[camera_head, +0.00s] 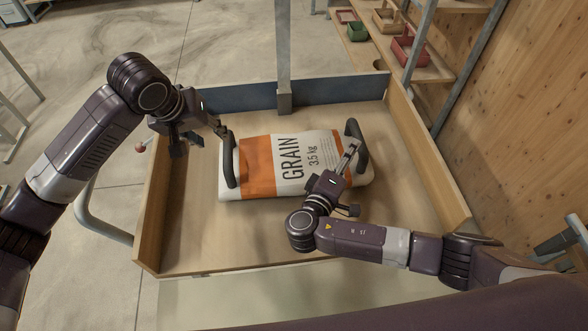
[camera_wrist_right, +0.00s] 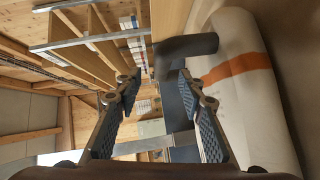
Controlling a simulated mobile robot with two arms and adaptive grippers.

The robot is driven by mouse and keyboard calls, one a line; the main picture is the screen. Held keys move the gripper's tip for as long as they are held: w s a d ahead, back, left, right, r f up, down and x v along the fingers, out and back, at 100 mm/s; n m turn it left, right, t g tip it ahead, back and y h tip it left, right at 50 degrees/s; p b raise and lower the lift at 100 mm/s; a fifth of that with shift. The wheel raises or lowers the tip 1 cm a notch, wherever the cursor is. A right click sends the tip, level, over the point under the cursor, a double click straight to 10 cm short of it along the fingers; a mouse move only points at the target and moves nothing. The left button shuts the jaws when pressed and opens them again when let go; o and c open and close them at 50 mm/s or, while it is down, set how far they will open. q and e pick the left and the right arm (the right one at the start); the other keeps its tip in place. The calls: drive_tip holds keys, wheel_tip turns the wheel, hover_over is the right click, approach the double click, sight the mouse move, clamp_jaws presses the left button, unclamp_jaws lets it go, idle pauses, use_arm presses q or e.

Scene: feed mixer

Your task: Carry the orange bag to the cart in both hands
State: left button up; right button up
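The orange bag (camera_head: 258,163) is a white and orange sack marked "GRAIN 3.5 kg". It lies flat inside the wooden-walled cart (camera_head: 157,195), with a dark handle at each end. My left gripper (camera_head: 203,143) is open, up and left of the left handle (camera_head: 229,165), with one finger close to it; contact is unclear. My right gripper (camera_head: 350,180) is open over the bag's right end, below the right handle (camera_head: 357,140). In the right wrist view its fingers (camera_wrist_right: 160,80) are spread, with the dark handle (camera_wrist_right: 186,46) just beyond the tips and the bag (camera_wrist_right: 240,90) on the right.
A grey post (camera_head: 284,55) stands at the cart's back edge. Shelves with bins, including a red one (camera_head: 408,52), stand at the back right beside a wooden wall (camera_head: 510,120). A curved metal rail (camera_head: 95,218) is left of the cart. The concrete floor at left is mostly clear.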

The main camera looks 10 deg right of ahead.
drive_tip(key=shift+v, duration=2.05)
